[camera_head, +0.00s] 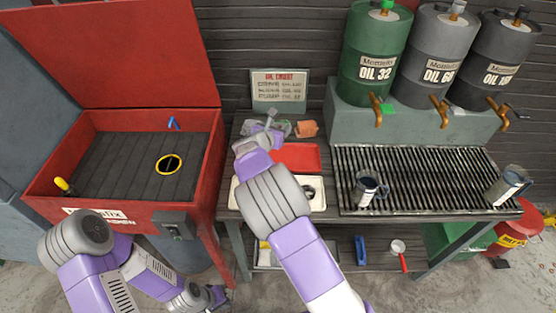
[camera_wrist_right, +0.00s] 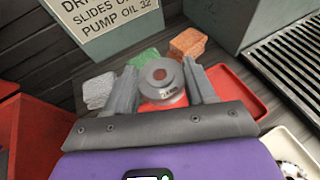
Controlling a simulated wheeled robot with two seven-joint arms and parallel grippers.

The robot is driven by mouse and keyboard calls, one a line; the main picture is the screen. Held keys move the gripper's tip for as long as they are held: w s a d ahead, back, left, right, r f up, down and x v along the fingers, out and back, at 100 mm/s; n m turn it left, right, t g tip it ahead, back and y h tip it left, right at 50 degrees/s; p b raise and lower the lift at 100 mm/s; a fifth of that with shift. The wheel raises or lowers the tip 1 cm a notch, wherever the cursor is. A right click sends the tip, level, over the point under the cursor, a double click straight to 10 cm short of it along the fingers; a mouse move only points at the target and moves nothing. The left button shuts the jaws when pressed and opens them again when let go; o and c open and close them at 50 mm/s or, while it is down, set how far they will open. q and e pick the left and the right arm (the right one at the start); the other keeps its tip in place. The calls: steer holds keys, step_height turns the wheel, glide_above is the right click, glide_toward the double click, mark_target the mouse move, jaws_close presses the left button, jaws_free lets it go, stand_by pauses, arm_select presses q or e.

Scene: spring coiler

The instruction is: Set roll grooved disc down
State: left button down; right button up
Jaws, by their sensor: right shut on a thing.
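In the head view my right gripper (camera_head: 266,130) is over the back left of the bench, by the red tray (camera_head: 297,155); the disc is hard to make out there. I cannot tell whether the disc touches a surface. My left gripper (camera_head: 214,297) is low at the lower left, beside the bench, and its finger opening is unclear.
Orange (camera_wrist_right: 188,43), green (camera_wrist_right: 145,58) and grey (camera_wrist_right: 98,90) blocks lie behind the disc. A sign (camera_head: 279,91) stands at the back. A white tray (camera_head: 319,198) is in front, partly behind my arm. A grate (camera_head: 420,175) with metal jugs is right; a red open-lidded washer (camera_head: 212,165) is left.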

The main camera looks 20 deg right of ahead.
mark_target(277, 154)
steer(key=shift+w+a+f, duration=0.2)
step_height(277, 154, down, 10)
steer(key=b, duration=0.4)
steer(key=shift+r, duration=0.4)
steer(key=o, duration=1)
steer(key=shift+f, duration=0.25)
steer(key=shift+o, duration=0.9)
